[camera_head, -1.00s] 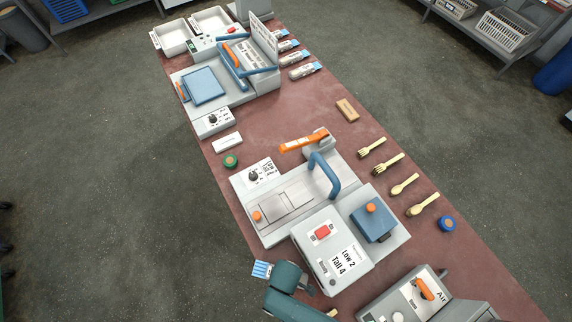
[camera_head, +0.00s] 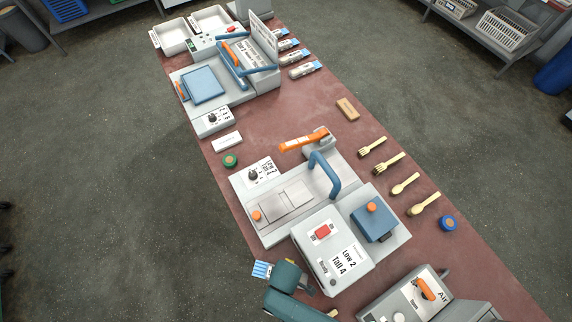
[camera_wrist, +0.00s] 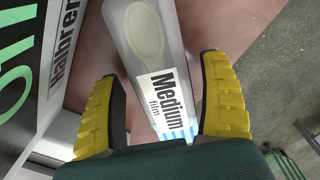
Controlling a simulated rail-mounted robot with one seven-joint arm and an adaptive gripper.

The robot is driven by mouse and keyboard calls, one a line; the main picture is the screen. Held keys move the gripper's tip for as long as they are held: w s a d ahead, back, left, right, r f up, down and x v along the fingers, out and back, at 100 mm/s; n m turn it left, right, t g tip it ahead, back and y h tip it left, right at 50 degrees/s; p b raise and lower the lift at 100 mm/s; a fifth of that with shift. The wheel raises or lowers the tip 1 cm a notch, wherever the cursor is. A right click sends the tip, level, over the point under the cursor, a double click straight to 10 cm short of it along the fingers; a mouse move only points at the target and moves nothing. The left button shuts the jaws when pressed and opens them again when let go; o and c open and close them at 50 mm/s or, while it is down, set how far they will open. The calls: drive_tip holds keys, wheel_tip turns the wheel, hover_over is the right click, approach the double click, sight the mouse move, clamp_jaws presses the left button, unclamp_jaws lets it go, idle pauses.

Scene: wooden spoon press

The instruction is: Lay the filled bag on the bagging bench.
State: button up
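A clear bag with a white "Medium film" label and a blue-striped end (camera_wrist: 165,105) shows in the wrist view, with a pale spoon-shaped form inside. It lies between and beyond the yellow fingers of my gripper (camera_wrist: 163,85). The fingers are wide apart, with a gap visible beside the bag on the left; I see no clear grip. In the head view a blue-striped bag end (camera_head: 262,269) shows beside my teal wrist, at the bench's left edge; the fingers are hidden there. The red-brown bench (camera_head: 330,92) runs diagonally through the head view.
A grey press with "Low 2 Tall 4" (camera_head: 342,262) stands close to my wrist. Wooden forks and spoons (camera_head: 405,185) lie along the right edge. Striped bags (camera_head: 304,70) lie by the far blue-handled machine (camera_head: 205,86).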

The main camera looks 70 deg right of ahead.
drive_tip(key=shift+o, duration=0.2)
drive_tip(key=shift+r, duration=0.1)
wheel_tip(320, 180, up, 12)
idle(0.3)
drive_tip(key=w+r+t+p, duration=0.3)
drive_tip(key=w+r, duration=0.5)
drive_tip(key=r, duration=0.4)
drive_tip(key=w+r+t+p, duration=0.35)
drive_tip(key=w+r, duration=0.55)
drive_tip(key=r, duration=0.4)
drive_tip(key=w+r+t+p, duration=0.2)
drive_tip(key=w+r+t, duration=0.2)
drive_tip(key=w+r, duration=0.6)
drive_tip(key=s+r+t, duration=0.2)
drive_tip(key=r+t, duration=0.2)
drive_tip(key=r, duration=0.8)
drive_tip(key=s+r+m+t+p, duration=0.1)
drive_tip(key=s+r+t, duration=0.1)
drive_tip(key=r, duration=1)
drive_tip(key=s+r+m+t, duration=0.1)
drive_tip(key=r+t, duration=0.4)
drive_tip(key=r, duration=0.8)
drive_tip(key=shift+s+t+p, duration=0.35)
drive_tip(key=shift+s, duration=0.35)
